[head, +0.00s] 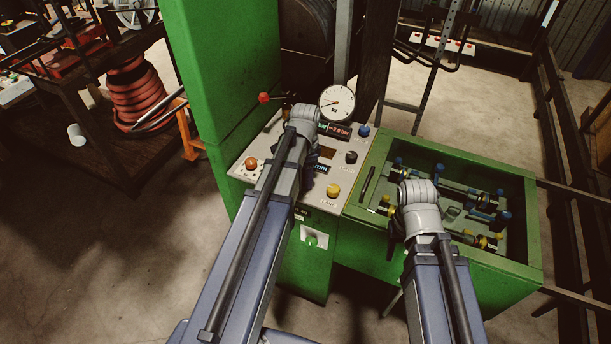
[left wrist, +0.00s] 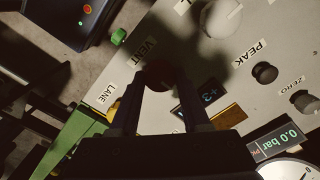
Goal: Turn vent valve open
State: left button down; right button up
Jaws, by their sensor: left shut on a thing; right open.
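The vent valve's dark reddish knob (left wrist: 158,75) shows beside the printed VENT label (left wrist: 131,84) in the left wrist view. My left gripper (left wrist: 163,86) is shut on this knob, one dark finger on each side. The knob is in shadow, so its turn angle cannot be read. In the head view my left arm covers the vent valve, and the gripper is mostly hidden against the sloping control panel (head: 272,178). My right gripper (head: 398,224) is open over the green tray at the right, its fingers largely hidden by the wrist.
A round gauge (head: 337,103) stands at the panel's back. A red-knobbed lever (head: 264,97), an orange button (head: 250,163), a yellow knob (head: 333,190), a black knob (head: 350,157) and a blue knob (head: 364,130) surround my left arm. The green tray (head: 520,262) holds several fittings.

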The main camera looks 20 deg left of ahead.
pick_arm(q)
jog(key=shift+m, duration=0.5)
jog(key=shift+s, duration=0.1)
jog(key=shift+c, duration=1.8)
grip_release()
notch_tip(320, 180, up, 8)
jog(key=p, duration=0.8)
jog(key=shift+f, duration=0.1)
